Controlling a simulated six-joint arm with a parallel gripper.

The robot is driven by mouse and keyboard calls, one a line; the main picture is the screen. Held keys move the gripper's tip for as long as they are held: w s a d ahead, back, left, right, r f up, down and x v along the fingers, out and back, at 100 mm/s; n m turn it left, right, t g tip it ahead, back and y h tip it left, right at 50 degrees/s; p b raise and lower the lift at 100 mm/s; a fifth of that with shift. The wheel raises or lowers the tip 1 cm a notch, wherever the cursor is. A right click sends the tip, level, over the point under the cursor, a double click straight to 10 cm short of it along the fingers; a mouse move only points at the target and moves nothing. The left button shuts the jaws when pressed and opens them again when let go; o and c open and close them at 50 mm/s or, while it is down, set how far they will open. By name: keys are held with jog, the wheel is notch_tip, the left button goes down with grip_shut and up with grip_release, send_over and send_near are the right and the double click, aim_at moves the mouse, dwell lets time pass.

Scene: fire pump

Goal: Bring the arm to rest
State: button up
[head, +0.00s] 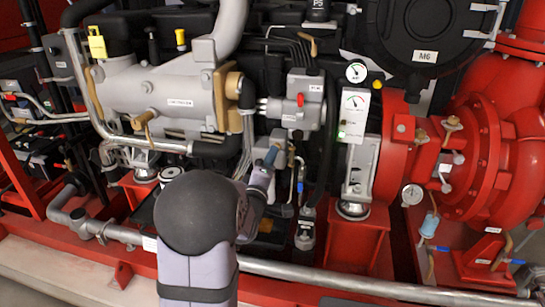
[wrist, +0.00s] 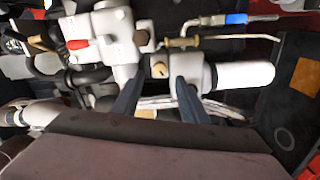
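My gripper (wrist: 158,84) shows in the wrist view as two dark blue fingers, spread apart with a clear gap and nothing held between them. In the head view my gripper (head: 271,157) is small and partly hidden by my own arm. It is in front of the engine's lower middle, below a grey block with a red knob (head: 300,100). In the wrist view the block's red knob (wrist: 77,44) is up and left of the fingers. A pale fitting with a brass plug (wrist: 160,70) lies beyond the fingertips; I cannot tell whether they touch it.
A grey horizontal pipe (head: 330,279) runs along the front of the red frame. A gauge panel (head: 355,115) and the large red pump (head: 495,160) stand to the right. A grey cylinder (head: 150,95) is at the upper left. Hoses and thin pipes crowd the area around my gripper.

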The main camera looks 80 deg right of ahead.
jog(key=shift+a, duration=0.75)
